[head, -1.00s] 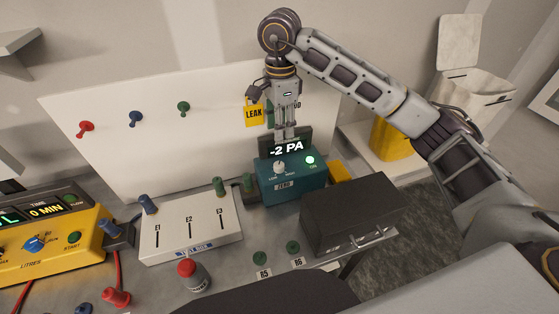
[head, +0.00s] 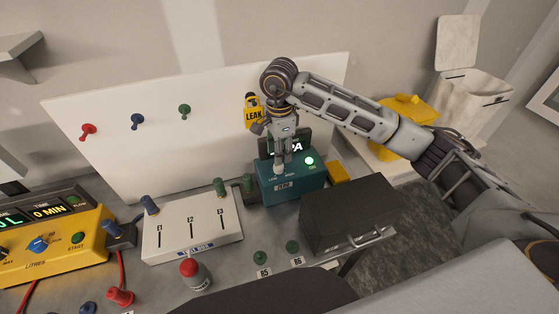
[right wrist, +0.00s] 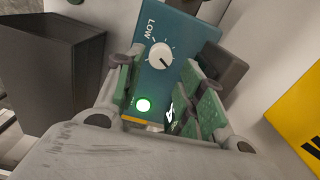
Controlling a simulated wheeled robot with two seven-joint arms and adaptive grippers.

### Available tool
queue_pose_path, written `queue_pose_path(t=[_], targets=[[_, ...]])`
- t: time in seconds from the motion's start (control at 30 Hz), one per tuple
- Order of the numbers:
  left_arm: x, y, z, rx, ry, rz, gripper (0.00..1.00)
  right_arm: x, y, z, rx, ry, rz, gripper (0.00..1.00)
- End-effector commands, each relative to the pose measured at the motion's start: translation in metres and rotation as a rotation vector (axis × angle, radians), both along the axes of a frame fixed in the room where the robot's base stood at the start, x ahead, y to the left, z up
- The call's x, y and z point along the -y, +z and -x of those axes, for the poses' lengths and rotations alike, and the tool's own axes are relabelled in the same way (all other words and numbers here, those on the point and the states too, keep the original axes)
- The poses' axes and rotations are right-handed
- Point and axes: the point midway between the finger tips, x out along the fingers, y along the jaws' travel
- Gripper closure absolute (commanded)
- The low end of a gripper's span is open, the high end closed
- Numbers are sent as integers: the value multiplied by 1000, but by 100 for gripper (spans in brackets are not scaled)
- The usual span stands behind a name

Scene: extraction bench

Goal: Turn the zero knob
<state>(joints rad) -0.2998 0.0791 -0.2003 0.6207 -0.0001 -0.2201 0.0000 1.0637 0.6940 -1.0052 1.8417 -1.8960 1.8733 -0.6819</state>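The zero knob (right wrist: 159,54) is a round white dial with a dark pointer on the teal meter box (head: 300,188). In the right wrist view it lies between and just beyond the spread green-padded fingertips of my right gripper (right wrist: 160,72); a gap shows on both sides. In the head view my right gripper (head: 281,166) points down over the box top and covers the knob and part of the display. Whether a finger touches the knob I cannot tell. A green lamp (head: 309,161) glows beside it. My left gripper is out of view.
A dark grey box (head: 350,212) stands right of the meter. The white test box (head: 192,228) with plugs is to the left. A yellow LEAK tag (head: 254,114) hangs on the white backboard (head: 225,100) close to my right wrist. A yellow timer unit (head: 60,250) is at far left.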

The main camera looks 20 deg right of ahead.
Motion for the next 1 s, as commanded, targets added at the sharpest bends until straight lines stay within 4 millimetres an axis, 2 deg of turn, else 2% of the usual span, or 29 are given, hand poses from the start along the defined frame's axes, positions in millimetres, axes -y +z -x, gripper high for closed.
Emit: queue_pose_path(t=[0.2, 0.4, 0.87, 1.0], targets=[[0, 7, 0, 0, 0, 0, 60, 0, -26, 1, -4, 0, 1, 61], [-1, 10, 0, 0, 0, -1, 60, 0, -43, 0, -3, 0, 1, 61], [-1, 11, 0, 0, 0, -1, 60, 0, -51, 0, -1, 0, 0, 61], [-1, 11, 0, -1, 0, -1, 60, 0, -51, 0, -1, 0, 0, 79]])
